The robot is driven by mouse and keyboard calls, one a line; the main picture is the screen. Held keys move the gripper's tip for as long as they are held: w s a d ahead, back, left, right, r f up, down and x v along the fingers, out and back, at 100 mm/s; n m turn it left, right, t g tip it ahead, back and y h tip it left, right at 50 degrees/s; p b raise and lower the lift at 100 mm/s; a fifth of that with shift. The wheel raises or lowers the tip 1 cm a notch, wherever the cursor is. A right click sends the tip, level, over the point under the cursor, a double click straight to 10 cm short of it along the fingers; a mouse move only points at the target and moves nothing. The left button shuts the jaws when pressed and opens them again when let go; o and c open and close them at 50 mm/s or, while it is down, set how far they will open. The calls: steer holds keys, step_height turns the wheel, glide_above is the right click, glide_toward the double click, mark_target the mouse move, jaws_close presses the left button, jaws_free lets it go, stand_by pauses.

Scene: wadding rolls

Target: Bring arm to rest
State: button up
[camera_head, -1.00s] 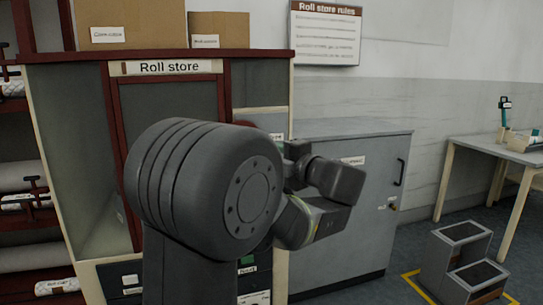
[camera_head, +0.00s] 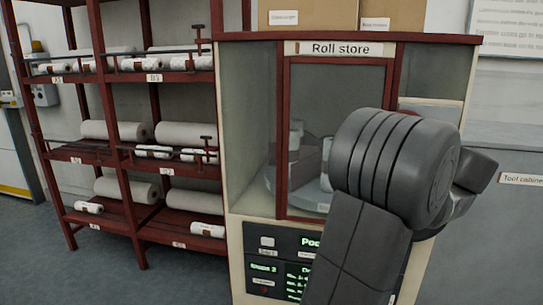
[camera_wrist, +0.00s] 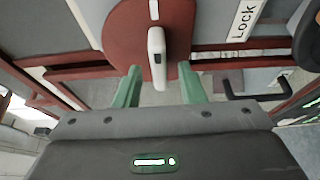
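My arm stands in front of the roll store cabinet (camera_head: 249,140) in the head view, with its big joint over the cabinet's right part. My gripper is hidden there behind the arm. In the wrist view my gripper (camera_wrist: 159,80) shows two green fingers spread apart. A white handle (camera_wrist: 156,45) on a red round plate (camera_wrist: 122,28) lies beyond them, in line with the gap. The fingers do not appear to touch it. A "Lock" label (camera_wrist: 245,20) is to its right.
A dark red rack (camera_head: 105,120) with several white rolls stands left of the cabinet. The grey tool cabinet (camera_head: 515,225) is at the right. Cardboard boxes (camera_head: 390,14) sit on the roll store. Open floor (camera_head: 110,275) lies in front of the rack.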

steer(key=shift+w+a, duration=0.15)
steer(key=shift+w, duration=0.6)
steer(key=shift+s, duration=0.1)
steer(key=s+d+p, duration=0.1)
steer(key=s+d, duration=0.1)
steer(key=s, duration=1.1)
steer(key=w, duration=0.4)
steer(key=w+a, duration=0.1)
steer(key=w, duration=0.3)
steer(key=w+a+b, duration=0.1)
steer(key=w, duration=0.4)
steer(key=shift+w+f, duration=0.1)
steer(key=shift+f+m+b, duration=0.15)
steer(key=shift+m+b, duration=0.3)
steer(key=shift+m, duration=0.15)
steer(key=m, duration=0.1)
steer(key=m+t, duration=0.1)
steer(key=m, duration=0.1)
steer(key=m+t+b, duration=0.1)
steer(key=shift+r+m, duration=0.25)
steer(key=shift+m, duration=0.15)
